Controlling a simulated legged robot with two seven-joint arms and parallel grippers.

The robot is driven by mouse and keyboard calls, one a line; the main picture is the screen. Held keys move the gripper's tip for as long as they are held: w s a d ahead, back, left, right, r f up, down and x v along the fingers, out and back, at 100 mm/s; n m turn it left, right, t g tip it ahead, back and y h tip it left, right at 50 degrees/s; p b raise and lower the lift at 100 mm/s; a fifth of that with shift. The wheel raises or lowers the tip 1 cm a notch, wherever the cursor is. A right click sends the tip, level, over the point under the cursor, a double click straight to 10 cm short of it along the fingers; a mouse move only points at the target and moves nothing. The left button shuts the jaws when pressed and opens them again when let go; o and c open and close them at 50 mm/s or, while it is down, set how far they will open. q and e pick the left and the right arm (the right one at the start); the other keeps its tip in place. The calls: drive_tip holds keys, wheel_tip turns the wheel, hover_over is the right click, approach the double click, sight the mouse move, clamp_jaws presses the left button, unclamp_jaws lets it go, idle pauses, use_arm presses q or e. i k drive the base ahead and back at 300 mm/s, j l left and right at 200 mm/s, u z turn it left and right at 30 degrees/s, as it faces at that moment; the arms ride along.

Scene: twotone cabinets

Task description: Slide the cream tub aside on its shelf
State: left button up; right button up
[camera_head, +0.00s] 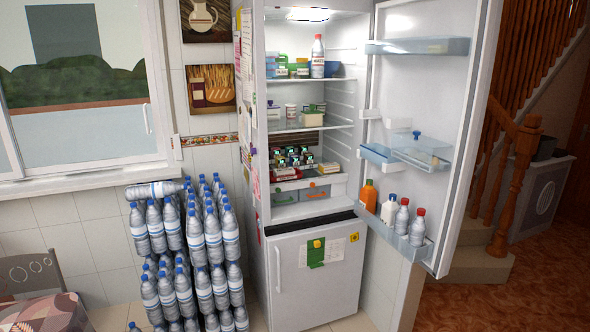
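The fridge (250,150) stands open with its door (425,100) swung to the right. On its second shelf (325,123) stand a few small tubs. A small white cup-like tub (290,111) is near the middle of the group, with another small container (273,111) to its left. A pale, low box-like tub (312,118) is to its right. They are too small for me to tell which one is the cream tub. Neither of my grippers is in view.
The top shelf holds a white bottle with a red cap (318,57) and several boxes. The right part of the second shelf looks clear. Door bins hold bottles, including an orange one (369,196). Stacked water bottles (190,240) stand left of the fridge.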

sight(312, 120)
drive_tip(key=i+j+z, duration=0.15)
drive_tip(key=i+j, duration=0.25)
drive_tip(key=i, duration=0.25)
drive_tip(key=i+j+z, duration=0.15)
drive_tip(key=i+j, duration=0.3)
drive_tip(key=i, duration=0.2)
drive_tip(key=i+l+u, duration=0.1)
drive_tip(key=i, duration=0.7)
